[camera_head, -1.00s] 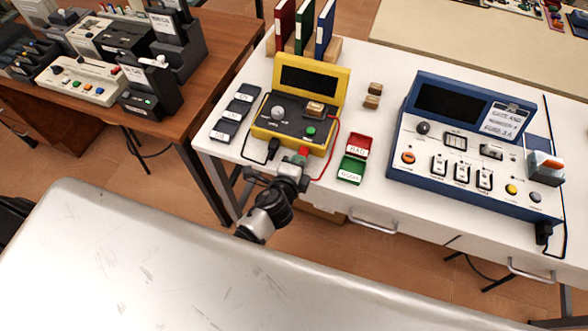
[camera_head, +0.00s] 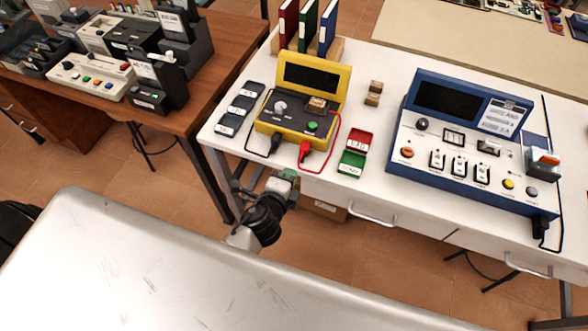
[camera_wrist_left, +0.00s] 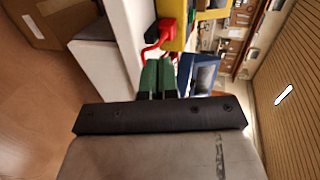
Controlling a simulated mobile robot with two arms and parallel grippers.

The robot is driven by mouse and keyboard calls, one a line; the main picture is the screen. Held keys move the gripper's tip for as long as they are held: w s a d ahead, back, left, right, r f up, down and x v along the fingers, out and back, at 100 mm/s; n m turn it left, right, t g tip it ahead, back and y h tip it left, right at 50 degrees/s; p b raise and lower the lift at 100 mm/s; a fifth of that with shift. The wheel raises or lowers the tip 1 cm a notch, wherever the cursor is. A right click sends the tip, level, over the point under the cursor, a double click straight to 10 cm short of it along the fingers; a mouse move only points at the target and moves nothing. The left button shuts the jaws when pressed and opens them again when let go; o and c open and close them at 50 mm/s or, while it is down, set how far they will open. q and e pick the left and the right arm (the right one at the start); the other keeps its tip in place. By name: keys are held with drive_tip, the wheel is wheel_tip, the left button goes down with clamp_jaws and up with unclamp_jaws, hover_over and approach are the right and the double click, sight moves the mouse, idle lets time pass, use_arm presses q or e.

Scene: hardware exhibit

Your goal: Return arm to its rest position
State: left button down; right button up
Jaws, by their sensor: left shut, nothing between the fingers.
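My left gripper (camera_head: 284,178) is in front of the white table's front edge, below the yellow tester, and holds nothing. In the left wrist view its green fingertips (camera_wrist_left: 158,78) are together. The yellow tester (camera_head: 300,98) stands open on the table with a wooden block on its panel. A red plug (camera_head: 305,152) on a red cable sits at the tester's front, apart from the gripper. It also shows in the left wrist view (camera_wrist_left: 160,34). A black plug (camera_head: 274,143) sits to its left. My right gripper is not in view.
The white table (camera_head: 385,210) carries a blue instrument (camera_head: 465,140), a red tray (camera_head: 359,141) and a green tray (camera_head: 351,164). Three dark boxes (camera_head: 235,108) lie left of the tester. A cardboard box (camera_head: 325,209) is under the table. Open floor lies in front.

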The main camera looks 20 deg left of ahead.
use_arm(q)
drive_tip(key=shift+v, duration=3.1)
drive_tip(key=s+a+f+n+g, duration=0.2)
drive_tip(key=s+f+n+g, duration=0.25)
drive_tip(key=f, duration=0.85)
drive_tip(key=s+a+f+n+g, duration=0.25)
drive_tip(key=s+f, duration=0.35)
drive_tip(key=f, duration=0.6)
drive_tip(key=s+a+f+n+g, duration=0.1)
drive_tip(key=s+f+n+g, duration=0.2)
drive_tip(key=s+f, duration=0.3)
drive_tip(key=s+a+f+n+g, duration=0.2)
drive_tip(key=s+f+n, duration=0.4)
drive_tip(key=s, duration=0.9)
drive_tip(key=shift+a+f+g+y+b, duration=0.3)
drive_tip(key=shift+f+g+b, duration=0.05)
drive_tip(key=shift+g, duration=0.35)
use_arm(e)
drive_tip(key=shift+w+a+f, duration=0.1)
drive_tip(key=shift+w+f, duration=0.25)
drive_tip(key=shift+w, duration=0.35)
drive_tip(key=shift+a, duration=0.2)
